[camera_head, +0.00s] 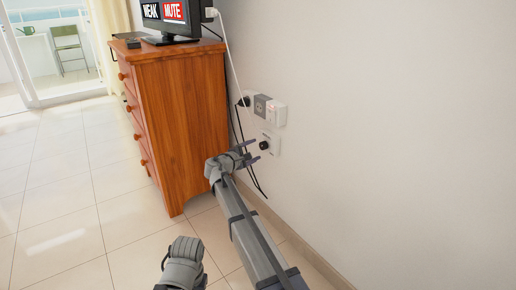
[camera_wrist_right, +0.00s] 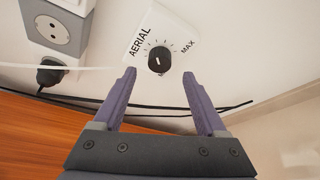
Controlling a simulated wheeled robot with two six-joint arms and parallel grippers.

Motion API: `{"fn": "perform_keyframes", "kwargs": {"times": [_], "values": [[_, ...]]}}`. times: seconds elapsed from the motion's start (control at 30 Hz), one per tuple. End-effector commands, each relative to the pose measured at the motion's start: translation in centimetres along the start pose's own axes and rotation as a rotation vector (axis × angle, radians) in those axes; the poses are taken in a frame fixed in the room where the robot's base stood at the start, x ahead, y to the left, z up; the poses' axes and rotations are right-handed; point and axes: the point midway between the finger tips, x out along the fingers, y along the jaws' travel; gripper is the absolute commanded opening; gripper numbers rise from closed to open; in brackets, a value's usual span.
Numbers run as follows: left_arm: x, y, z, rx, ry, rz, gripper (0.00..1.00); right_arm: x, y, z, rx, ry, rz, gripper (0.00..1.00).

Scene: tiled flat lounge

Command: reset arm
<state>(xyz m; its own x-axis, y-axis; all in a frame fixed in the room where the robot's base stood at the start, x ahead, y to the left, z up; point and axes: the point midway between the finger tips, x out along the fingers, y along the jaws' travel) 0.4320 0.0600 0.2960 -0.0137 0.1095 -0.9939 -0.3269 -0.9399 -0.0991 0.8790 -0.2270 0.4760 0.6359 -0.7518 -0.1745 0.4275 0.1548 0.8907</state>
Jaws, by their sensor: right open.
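My right arm reaches up from the bottom of the head view toward the wall. Its right gripper (camera_head: 256,150) is open, with its fingers close to a white wall plate with a black knob (camera_head: 264,145). In the right wrist view the two purple fingers (camera_wrist_right: 159,73) are apart and nothing is held between them. The black knob (camera_wrist_right: 159,56), on a plate marked AERIAL and MAX, appears just beyond and between the fingertips. I cannot tell whether they touch it. A grey part of mine shows at the bottom of the head view, but no left fingers are seen.
A wooden chest of drawers (camera_head: 180,120) stands left of my right gripper, with a screen (camera_head: 172,16) reading WEAK and MUTE on top. Sockets (camera_head: 262,106) with a plug and hanging cables are on the wall. The tiled floor (camera_head: 60,200) at left is clear.

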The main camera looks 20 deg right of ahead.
Motion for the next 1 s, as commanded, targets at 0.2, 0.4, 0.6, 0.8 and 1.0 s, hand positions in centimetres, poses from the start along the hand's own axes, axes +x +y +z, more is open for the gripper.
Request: {"fn": "perform_keyframes", "kwargs": {"times": [0.2, 0.4, 0.6, 0.8, 1.0], "values": [[-0.6, -0.1, 0.0, 0.000, 0.000, 0.000, 0.50, -2.9, 0.0, 0.1, 0.001, 0.000, 0.000, 0.74], [-0.5, -0.1, 0.0, 0.000, 0.000, 0.000, 0.50, -3.1, 0.0, 0.0, 0.001, -0.001, 0.000, 0.74], [-0.5, -0.1, 0.0, 0.000, 0.000, 0.000, 0.50, -3.2, -1.5, 1.1, 0.038, 0.000, -0.041, 0.74], [-0.5, -0.1, 0.0, 0.000, 0.000, 0.000, 0.50, -5.5, -11.5, 6.7, 0.310, -0.003, -0.356, 0.74], [-0.5, -0.1, 0.0, 0.000, 0.000, 0.000, 0.50, -12.2, -22.7, 11.2, 0.645, -0.044, -0.792, 0.74]]}}
